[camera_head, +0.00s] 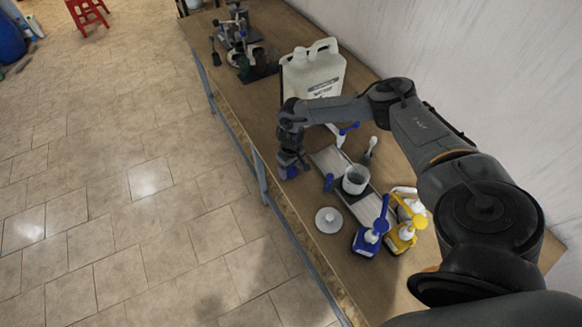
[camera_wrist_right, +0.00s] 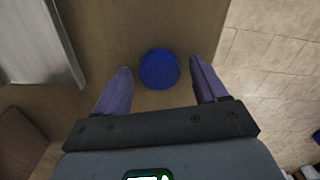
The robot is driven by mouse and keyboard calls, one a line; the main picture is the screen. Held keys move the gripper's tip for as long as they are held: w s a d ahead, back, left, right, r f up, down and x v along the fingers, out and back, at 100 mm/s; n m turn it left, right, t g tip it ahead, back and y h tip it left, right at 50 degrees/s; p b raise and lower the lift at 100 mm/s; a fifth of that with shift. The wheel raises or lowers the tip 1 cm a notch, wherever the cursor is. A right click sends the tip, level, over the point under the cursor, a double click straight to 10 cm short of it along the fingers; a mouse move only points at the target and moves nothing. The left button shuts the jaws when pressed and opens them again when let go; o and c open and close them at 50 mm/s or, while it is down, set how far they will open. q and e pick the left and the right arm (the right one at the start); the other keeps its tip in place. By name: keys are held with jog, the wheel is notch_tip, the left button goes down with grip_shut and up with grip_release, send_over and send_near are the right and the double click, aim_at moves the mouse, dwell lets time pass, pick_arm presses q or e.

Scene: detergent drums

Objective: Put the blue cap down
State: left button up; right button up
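The blue cap (camera_wrist_right: 160,68) shows as a round blue disc in the right wrist view, against the wooden tabletop. My right gripper (camera_wrist_right: 161,65) is open, with one purple finger on each side of the cap. A gap shows between the cap and each finger, so it is not gripped. In the head view my right gripper (camera_head: 291,171) points down over the left part of the table, near its edge, and mostly hides the cap. My left gripper is not in view.
A metal tray (camera_head: 326,157) with a grey cup (camera_head: 353,182) lies right of the gripper. A white lid (camera_head: 328,220), a blue pump bottle (camera_head: 366,243) and a yellow one (camera_head: 398,243) stand nearer. A white jug (camera_head: 315,77) stands behind. The table edge (camera_head: 232,123) is close on the left.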

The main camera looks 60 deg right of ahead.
aim_at(291, 170)
jog(key=shift+r, duration=0.6)
notch_tip(291, 170, up, 11)
jog(key=shift+p, duration=0.45)
